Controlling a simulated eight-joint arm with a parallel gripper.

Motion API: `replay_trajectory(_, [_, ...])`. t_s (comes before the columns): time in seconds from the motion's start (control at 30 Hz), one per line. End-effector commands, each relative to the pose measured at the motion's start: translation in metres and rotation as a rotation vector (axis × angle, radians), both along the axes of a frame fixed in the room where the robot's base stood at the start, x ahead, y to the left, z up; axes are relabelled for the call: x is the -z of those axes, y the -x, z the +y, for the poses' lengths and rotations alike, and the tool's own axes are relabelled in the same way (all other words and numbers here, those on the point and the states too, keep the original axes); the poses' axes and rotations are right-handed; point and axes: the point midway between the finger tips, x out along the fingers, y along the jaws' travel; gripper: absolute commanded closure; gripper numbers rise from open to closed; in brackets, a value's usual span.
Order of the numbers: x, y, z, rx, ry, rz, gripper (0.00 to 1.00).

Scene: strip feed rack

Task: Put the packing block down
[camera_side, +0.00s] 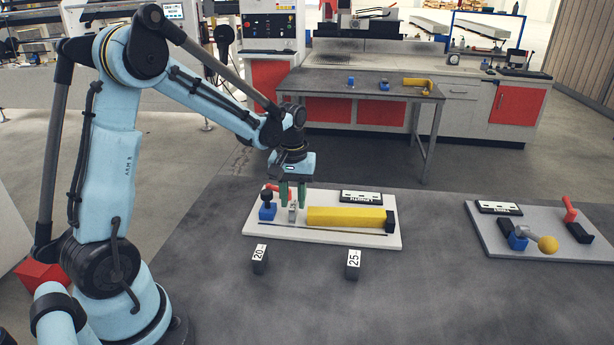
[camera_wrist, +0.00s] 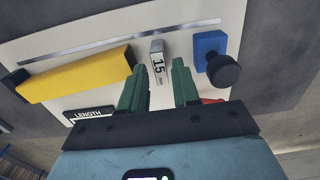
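A small grey packing block marked 15 (camera_side: 292,213) stands upright on the white board (camera_side: 380,241), between the yellow bar (camera_side: 345,217) and the blue clamp with a black knob (camera_side: 267,208). My gripper (camera_side: 292,200) is right above it, green fingers pointing down. In the wrist view, the packing block (camera_wrist: 157,62) shows between the fingertips of my gripper (camera_wrist: 160,68), with a gap on each side, so the gripper looks open. Whether the block's base rests flat on the board is hard to see.
Dark blocks marked 20 (camera_side: 259,260) and 25 (camera_side: 353,264) stand on the table in front of the board. A thin metal strip (camera_side: 325,231) lies along the board's front. A LENGTH plate (camera_side: 361,197) lies behind the bar. A second board (camera_side: 505,244) with clamps is at right.

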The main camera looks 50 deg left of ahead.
Motion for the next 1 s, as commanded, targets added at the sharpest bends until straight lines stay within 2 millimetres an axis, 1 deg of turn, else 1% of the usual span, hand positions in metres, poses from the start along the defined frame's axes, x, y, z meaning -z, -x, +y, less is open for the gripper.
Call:
replay_trajectory(0.03, [-0.010, 0.001, 0.000, 0.000, 0.000, 0.000, 0.69])
replay_trajectory(0.2, [-0.041, 0.001, 0.000, 0.000, 0.000, 0.000, 0.69])
replay_trajectory(0.4, [-0.073, 0.000, 0.000, 0.000, 0.000, 0.000, 0.69])
replay_trajectory(0.53, [-0.088, 0.000, 0.000, 0.000, 0.000, 0.000, 0.69])
replay_trajectory(0.73, [-0.098, 0.001, -0.003, 0.009, -0.002, -0.006, 0.69])
replay_trajectory(0.87, [-0.105, 0.008, -0.016, 0.071, -0.016, -0.051, 0.69])
replay_trajectory(1.0, [-0.113, 0.024, -0.043, 0.208, -0.051, -0.151, 0.69])
